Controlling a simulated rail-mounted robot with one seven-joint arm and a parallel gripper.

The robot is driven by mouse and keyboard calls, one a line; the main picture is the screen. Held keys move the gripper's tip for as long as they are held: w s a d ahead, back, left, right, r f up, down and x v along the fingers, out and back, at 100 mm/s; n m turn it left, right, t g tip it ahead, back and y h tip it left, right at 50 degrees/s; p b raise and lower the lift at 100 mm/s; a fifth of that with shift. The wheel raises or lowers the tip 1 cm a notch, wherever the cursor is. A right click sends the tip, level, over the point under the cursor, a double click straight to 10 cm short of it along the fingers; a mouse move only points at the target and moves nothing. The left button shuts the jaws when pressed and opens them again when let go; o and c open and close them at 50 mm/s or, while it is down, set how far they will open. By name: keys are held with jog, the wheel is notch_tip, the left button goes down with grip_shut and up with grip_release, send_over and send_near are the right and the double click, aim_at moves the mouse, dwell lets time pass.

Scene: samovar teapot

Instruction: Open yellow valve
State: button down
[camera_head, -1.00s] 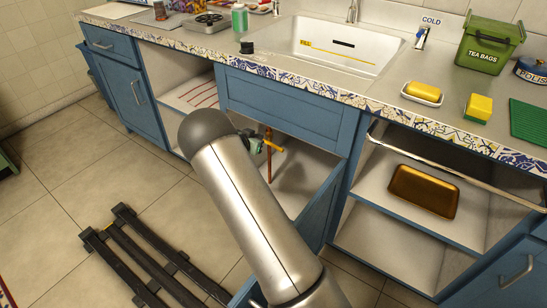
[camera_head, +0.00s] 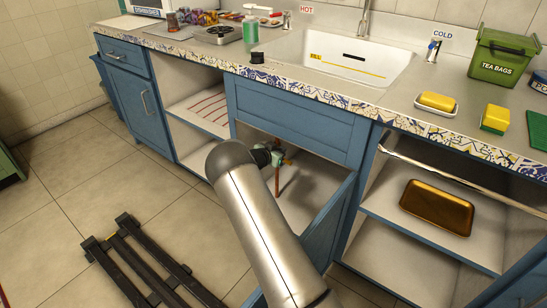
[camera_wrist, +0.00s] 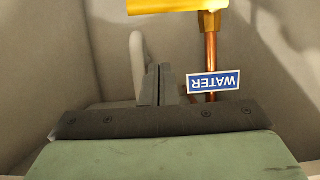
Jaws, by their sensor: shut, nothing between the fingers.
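The yellow valve (camera_wrist: 178,6) shows as a yellow bar at the top edge of the wrist view, partly cut off. A copper pipe (camera_wrist: 211,50) runs down from it behind a blue WATER label (camera_wrist: 208,82), which appears upside down. My gripper (camera_wrist: 160,68) is shut and empty. Its dark fingers point toward the yellow bar, left of the pipe; I see no contact. In the head view my gripper (camera_head: 273,156) is inside the open cabinet under the sink, by the copper pipe (camera_head: 277,182). I cannot make out the yellow part there.
The blue cabinet door (camera_head: 328,222) stands open right of my arm. The blue front panel (camera_head: 295,120) is above the opening. A pale rounded post (camera_wrist: 137,65) is left of the fingers. A dark slatted rack (camera_head: 150,262) lies on the floor.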

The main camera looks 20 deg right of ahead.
jog(key=f, duration=0.1)
jog(key=d+f+b, duration=0.1)
jog(key=f, duration=0.1)
jog(key=w+f+b, duration=0.1)
jog(key=shift+d+f, duration=0.3)
jog(key=shift+f, duration=0.1)
jog(key=shift+f, duration=0.15)
jog(key=shift+f+m+b, duration=0.2)
jog(key=shift+m+b, duration=0.1)
jog(key=shift+b, duration=0.2)
